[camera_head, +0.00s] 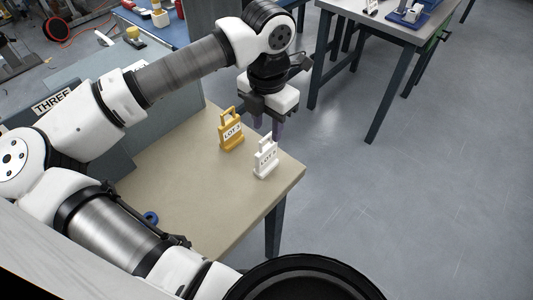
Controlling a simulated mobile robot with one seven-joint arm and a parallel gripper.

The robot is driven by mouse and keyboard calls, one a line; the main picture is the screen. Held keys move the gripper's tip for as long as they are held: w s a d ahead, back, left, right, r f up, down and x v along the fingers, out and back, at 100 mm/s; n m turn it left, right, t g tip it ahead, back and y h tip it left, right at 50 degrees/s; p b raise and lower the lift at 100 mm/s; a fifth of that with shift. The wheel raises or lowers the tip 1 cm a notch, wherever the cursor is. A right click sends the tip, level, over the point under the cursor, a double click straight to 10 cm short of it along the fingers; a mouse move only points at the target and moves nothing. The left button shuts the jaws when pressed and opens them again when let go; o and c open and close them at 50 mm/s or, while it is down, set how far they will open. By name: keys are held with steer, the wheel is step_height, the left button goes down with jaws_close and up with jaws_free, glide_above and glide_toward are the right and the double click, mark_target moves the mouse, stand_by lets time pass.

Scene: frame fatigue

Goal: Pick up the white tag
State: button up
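The white tag (265,160) stands upright on the tan table near its right edge, with dark lettering on its face and a loop handle on top. A yellow tag (231,133) marked LOT stands just behind it to the left. My gripper (267,127) points down above and behind the white tag, at the table's far right side. Its dark fingers look spread apart with nothing visible between them. The fingertips are partly hidden near the tags, and I cannot tell their exact distance from the white tag.
The tan table (200,195) has clear room left of the tags. A small blue ring (151,217) lies near my arm. A panel with a THREE sign (54,101) stands at the left. A grey table (390,22) stands at the back right. Open floor lies to the right.

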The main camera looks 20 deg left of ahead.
mark_target(266, 147)
step_height(266, 147, down, 4)
steer(key=shift+r, duration=0.2)
steer(key=shift+w+a+f+p, duration=0.1)
steer(key=shift+f+p, duration=0.55)
steer(key=shift+f, duration=0.75)
steer(key=shift+w+a+f+p, duration=0.1)
steer(key=shift+f+p, duration=0.55)
steer(key=shift+f, duration=0.7)
steer(key=shift+c, duration=0.2)
jaws_close()
